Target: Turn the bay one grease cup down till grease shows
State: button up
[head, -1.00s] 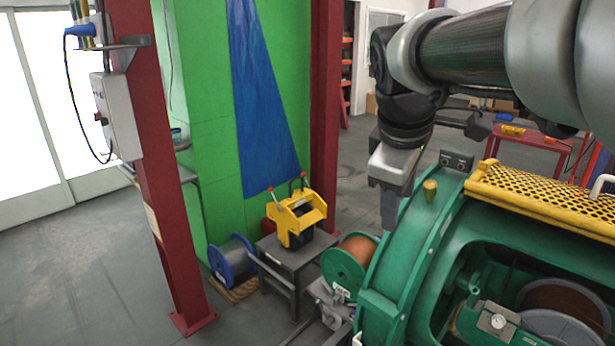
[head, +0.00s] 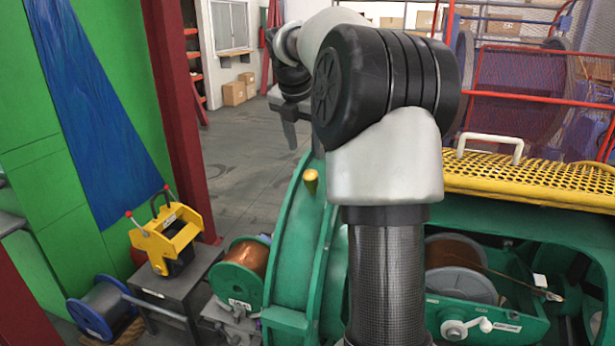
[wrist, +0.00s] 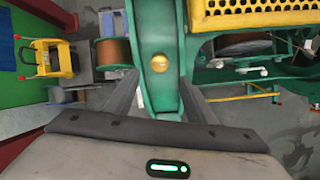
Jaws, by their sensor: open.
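A small brass-yellow grease cup (head: 311,181) stands on top of the green ring-shaped housing (head: 296,240) in the head view. In the wrist view the cup (wrist: 159,63) shows round and nearly end-on, on the green housing. My gripper (wrist: 160,80) is open and empty there, its fingers spread to the left and right of the housing with the cup between their lines. In the head view my gripper (head: 289,130) is above and beyond the cup, apart from it. No grease can be made out at the cup.
A yellow mesh guard (head: 530,180) with a white handle is right of the housing. A copper spool (head: 455,265) sits in the open bay below it. A yellow tool (head: 168,240) stands on a small grey table at left. Open floor lies behind the housing.

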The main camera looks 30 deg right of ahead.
aim_at(310, 173)
jog(key=x, duration=1.1)
jog(key=shift+w+d+f+b, duration=0.1)
jog(key=shift+w+f+b, duration=0.1)
jog(key=shift+f+b, duration=0.1)
jog(key=shift+c, duration=0.4)
jog(key=c, duration=1)
jog(key=shift+o, duration=0.2)
jog(key=shift+r+m, duration=0.1)
jog(key=shift+m, duration=0.2)
